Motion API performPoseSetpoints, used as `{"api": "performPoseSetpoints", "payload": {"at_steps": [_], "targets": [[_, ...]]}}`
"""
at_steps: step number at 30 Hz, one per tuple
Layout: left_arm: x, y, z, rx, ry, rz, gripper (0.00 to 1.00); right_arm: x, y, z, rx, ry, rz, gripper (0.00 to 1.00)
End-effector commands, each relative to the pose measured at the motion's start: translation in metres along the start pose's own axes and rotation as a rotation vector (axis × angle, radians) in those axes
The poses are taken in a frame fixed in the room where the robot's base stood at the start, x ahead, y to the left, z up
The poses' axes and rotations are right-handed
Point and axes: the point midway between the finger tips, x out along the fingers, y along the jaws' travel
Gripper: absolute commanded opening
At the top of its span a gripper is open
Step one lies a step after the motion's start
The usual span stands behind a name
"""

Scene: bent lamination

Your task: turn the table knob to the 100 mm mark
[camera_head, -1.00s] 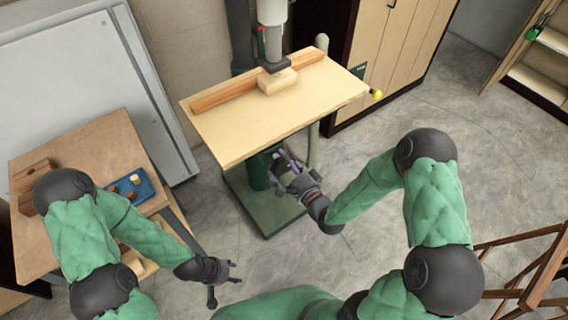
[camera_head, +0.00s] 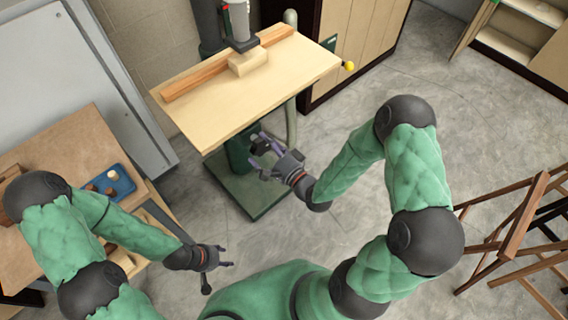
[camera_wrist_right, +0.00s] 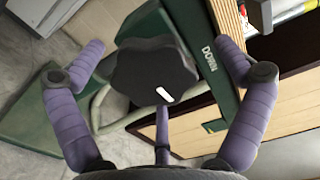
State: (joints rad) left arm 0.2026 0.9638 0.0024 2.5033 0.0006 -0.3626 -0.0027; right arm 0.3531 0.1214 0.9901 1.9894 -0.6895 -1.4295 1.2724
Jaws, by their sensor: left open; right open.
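The table knob (camera_wrist_right: 153,72) is black and lobed, with a short white mark near its lower edge in the right wrist view. In the head view, a dark shape under the front of the drill press table (camera_head: 195,118) seems to be this knob. My right gripper (camera_head: 263,157) is open at that spot. In the wrist view its purple fingers (camera_wrist_right: 158,50) spread on both sides of the knob and below it, with gaps visible at the sides. I can make out no millimetre scale. My left gripper (camera_head: 222,260) is open, empty and low at the left.
A green plate (camera_wrist_right: 205,60) marked DOWN stands beside the knob. A wooden fence (camera_head: 190,83) and block (camera_head: 247,62) lie on the press table. A side table (camera_head: 85,128) with a blue tray (camera_head: 122,190) is left, a wooden frame (camera_head: 515,220) right. Floor between is clear.

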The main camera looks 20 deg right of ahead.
Motion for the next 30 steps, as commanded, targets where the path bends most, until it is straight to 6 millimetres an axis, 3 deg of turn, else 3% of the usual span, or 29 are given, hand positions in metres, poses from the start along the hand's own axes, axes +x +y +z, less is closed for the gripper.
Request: {"api": "performPoseSetpoints", "payload": {"at_steps": [30], "targets": [[0.003, -0.001, 0.0, 0.0, 0.0, 0.0, 0.5, -0.061, 0.0, -0.001, 0.001, 0.003, 0.001, 1.0]]}}
